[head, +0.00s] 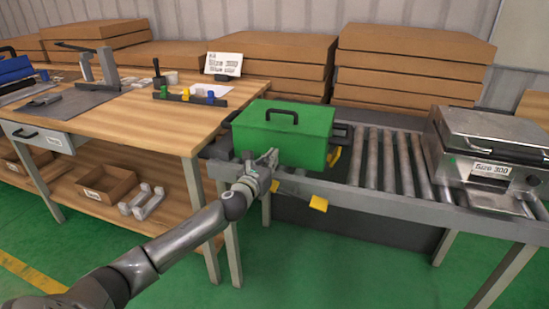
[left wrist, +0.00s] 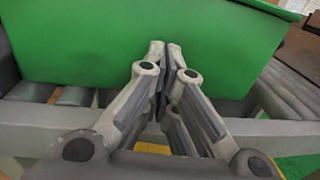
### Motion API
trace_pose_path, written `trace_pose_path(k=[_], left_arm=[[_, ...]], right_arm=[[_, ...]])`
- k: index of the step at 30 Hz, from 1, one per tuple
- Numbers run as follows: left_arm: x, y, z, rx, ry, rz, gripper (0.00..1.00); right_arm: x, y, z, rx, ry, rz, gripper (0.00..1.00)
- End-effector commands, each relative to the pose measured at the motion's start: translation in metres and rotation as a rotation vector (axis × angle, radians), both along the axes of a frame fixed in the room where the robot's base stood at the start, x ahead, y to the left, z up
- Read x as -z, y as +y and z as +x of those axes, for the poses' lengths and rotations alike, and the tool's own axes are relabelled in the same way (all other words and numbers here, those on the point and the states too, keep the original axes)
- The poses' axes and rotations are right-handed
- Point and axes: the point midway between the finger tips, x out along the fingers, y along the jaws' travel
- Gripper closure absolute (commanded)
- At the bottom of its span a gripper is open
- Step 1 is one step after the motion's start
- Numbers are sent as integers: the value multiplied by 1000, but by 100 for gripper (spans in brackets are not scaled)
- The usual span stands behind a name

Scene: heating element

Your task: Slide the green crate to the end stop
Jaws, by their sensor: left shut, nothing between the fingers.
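The green crate (head: 300,140), with a black handle on its lid, sits upright on the left part of the roller conveyor (head: 385,165). My left gripper (head: 272,157) is shut and empty at the crate's near side, low and left of its middle. In the left wrist view the closed fingertips (left wrist: 166,48) point at the crate's green wall (left wrist: 80,45) and overlap it; I cannot tell whether they touch. I cannot clearly pick out the end stop. My right gripper is in neither view.
A metal unit labelled "Size 300" (head: 490,150) stands at the conveyor's right end, with bare rollers between it and the crate. A wooden workbench (head: 160,120) adjoins on the left. Yellow pieces (head: 318,203) show by the conveyor's near rail. Cardboard stacks (head: 400,65) stand behind.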

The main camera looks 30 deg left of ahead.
Motion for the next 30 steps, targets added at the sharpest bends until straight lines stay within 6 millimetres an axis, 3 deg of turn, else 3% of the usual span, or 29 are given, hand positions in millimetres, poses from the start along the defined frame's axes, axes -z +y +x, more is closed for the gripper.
trace_pose_path(k=[6, 22, 30], left_arm=[[1, 2, 18, 0, 0, -1, 100], [-1, 3, 25, -1, -1, 0, 100], [0, 4, 37, 1, -1, 0, 100]], right_arm=[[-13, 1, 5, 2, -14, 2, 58], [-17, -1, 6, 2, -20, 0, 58], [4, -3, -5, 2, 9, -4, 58]])
